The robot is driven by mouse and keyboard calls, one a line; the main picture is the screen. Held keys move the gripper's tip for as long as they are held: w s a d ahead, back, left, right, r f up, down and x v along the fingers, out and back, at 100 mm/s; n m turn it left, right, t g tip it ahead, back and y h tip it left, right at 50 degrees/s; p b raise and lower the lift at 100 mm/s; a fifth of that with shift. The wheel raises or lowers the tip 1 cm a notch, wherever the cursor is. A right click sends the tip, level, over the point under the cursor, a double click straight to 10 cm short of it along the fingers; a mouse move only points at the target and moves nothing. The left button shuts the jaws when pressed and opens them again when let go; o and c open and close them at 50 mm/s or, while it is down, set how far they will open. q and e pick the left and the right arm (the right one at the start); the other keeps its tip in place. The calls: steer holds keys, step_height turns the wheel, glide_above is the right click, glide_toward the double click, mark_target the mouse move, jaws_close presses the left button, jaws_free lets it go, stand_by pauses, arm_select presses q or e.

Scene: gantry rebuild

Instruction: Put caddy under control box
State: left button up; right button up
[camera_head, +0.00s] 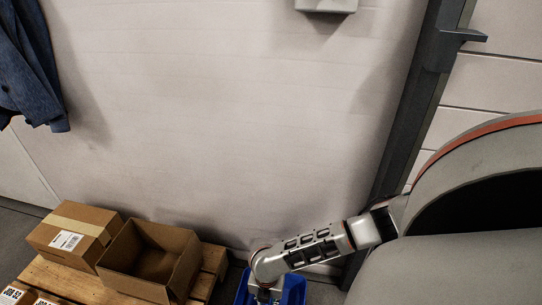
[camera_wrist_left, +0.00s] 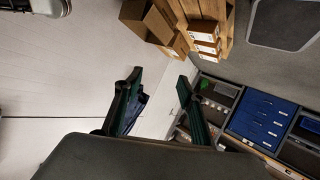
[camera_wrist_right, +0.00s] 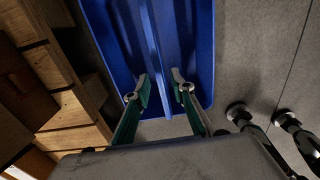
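The blue caddy (camera_head: 293,289) is at the bottom of the head view, partly cut off and partly covered by my right wrist. In the right wrist view the caddy (camera_wrist_right: 202,45) fills the upper middle, with its raised middle part running between my fingers. My right gripper (camera_wrist_right: 161,82) is closed in on that middle part; its fingertips stay a little apart with the blue between them. I cannot tell whether the caddy is off the floor. The control box (camera_head: 326,5) is a pale box on the wall, cut by the top edge. My left gripper (camera_wrist_left: 160,78) is open and empty.
A pallet (camera_head: 60,280) with a closed carton (camera_head: 72,234) and an open carton (camera_head: 150,262) stands left of the caddy. A dark post (camera_head: 410,100) rises right of it. A blue jacket (camera_head: 28,70) hangs at left. The wall below the control box is bare.

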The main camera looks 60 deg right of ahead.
arm_select(q)
steer(key=a+p, duration=0.1)
steer(key=a+m+p, duration=0.1)
steer(key=a+m, duration=0.1)
steer(key=shift+w+a+y+p, duration=0.25)
steer(key=shift+y+p, duration=0.15)
arm_select(e)
step_height(320, 180, up, 8)
steer(key=shift+f, duration=0.15)
